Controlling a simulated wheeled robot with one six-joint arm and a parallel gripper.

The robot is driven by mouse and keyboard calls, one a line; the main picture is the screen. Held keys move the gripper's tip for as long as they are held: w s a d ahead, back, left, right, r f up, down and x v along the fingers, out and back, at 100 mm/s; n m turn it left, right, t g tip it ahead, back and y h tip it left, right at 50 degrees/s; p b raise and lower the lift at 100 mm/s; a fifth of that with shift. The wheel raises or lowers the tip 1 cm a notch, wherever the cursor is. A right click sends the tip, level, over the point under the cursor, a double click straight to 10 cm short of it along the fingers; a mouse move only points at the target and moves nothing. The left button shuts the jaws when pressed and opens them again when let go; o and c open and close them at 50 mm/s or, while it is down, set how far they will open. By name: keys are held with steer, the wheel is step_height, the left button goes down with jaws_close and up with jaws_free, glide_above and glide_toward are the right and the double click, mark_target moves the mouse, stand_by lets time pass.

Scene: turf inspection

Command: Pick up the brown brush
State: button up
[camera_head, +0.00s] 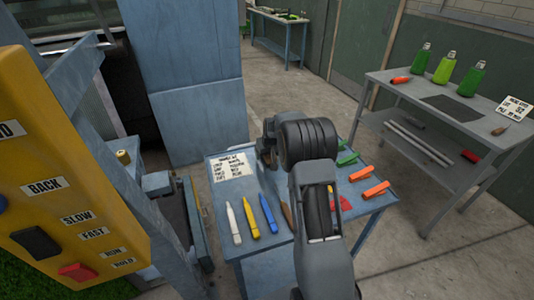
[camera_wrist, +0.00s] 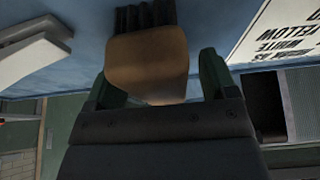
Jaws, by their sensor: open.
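In the wrist view, the brown brush (camera_wrist: 148,62) is a rounded tan-brown block with dark bristles at the top of the picture, against a blue surface. My gripper (camera_wrist: 157,70) is open, with one green finger on each side of the block. A gap shows at the right finger; whether the left finger touches cannot be told. In the head view, my arm covers part of the blue table (camera_head: 222,215), and I cannot make out the brush there.
White (camera_head: 233,223), yellow (camera_head: 249,219) and blue (camera_head: 269,213) markers lie left of my arm, below a printed sign (camera_head: 231,168). Orange tools (camera_head: 375,190) lie to the right. A grey shelf table (camera_head: 395,92) with green bottles stands right; a yellow control panel (camera_head: 60,170) is close on the left.

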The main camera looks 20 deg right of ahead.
steer(key=shift+w+f, duration=0.15)
steer(key=shift+f, duration=0.1)
steer(key=shift+f, duration=0.15)
stand_by(0.4)
steer(key=c, duration=1)
steer(key=shift+o, duration=0.2)
